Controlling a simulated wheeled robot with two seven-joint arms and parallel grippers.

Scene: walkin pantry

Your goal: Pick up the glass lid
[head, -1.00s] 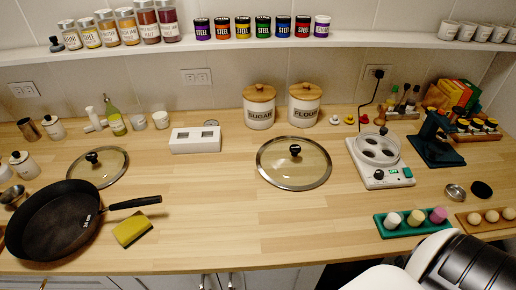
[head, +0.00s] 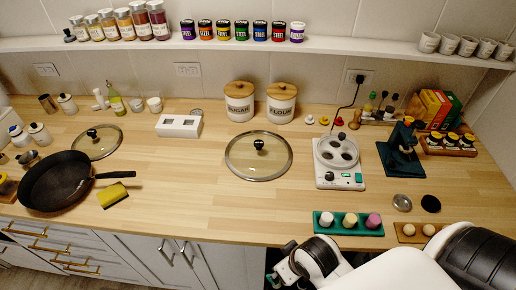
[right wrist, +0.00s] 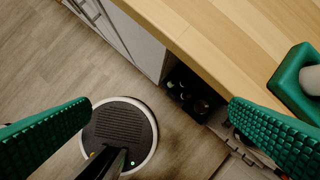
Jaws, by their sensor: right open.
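A large round glass lid (head: 258,167) with a metal rim and black knob lies flat in the middle of the counter. A smaller glass lid (head: 97,142) with a black knob lies at the left, behind a black frying pan (head: 56,182). My right gripper shows in the right wrist view (right wrist: 160,132) with its two green ribbed fingers wide apart and nothing between them. It is beyond the counter's front edge, over the floor. In the head view my right arm comes in at the lower right, short of the large lid. My left gripper is not in view.
A green tray (head: 329,230) with several cylinders sits near the front edge, also at the right in the right wrist view (right wrist: 291,75). A white egg cooker (head: 338,181) stands right of the large lid. Wood in front of the large lid is clear.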

